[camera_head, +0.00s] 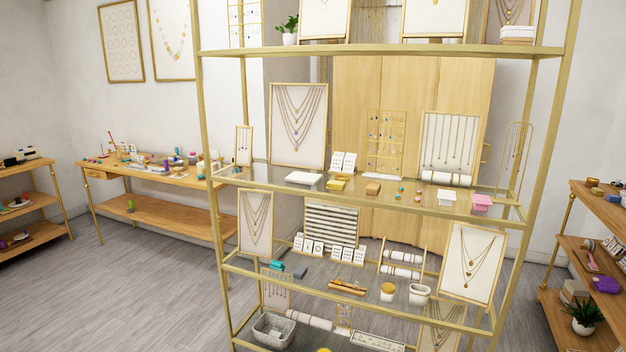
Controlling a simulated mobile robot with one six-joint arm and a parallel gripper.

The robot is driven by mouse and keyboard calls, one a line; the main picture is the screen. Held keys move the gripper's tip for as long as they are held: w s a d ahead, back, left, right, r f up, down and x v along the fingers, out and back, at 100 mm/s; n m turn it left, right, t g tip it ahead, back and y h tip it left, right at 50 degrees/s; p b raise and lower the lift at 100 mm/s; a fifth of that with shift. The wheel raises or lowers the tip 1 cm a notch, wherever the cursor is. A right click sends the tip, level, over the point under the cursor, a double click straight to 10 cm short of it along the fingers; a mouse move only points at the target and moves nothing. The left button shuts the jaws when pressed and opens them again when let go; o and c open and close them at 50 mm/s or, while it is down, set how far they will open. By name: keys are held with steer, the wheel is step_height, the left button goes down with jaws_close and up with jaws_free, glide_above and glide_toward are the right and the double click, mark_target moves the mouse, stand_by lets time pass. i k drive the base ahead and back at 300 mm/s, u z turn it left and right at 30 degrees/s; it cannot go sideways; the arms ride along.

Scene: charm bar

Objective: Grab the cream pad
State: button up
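A flat, pale cream-white pad (303,178) lies on the glass middle shelf (370,198) of the gold-framed rack, near its left-front part, below a framed necklace display (298,125). A small whitish block (447,195) sits farther right on the same shelf, beside a pink box (481,202). I cannot tell for sure which of these pale pieces is the cream pad. My gripper is not in view.
A yellow box (336,184) and a brown box (373,188) stand just right of the flat pad. Earring cards (343,162) stand behind. Gold posts and the upper shelf (380,51) bound the space. Grey floor (130,285) is clear at left.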

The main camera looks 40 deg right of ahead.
mark_target(296, 177)
steer(key=u, duration=0.05)
steer(key=i, duration=1)
steer(key=z, duration=0.1)
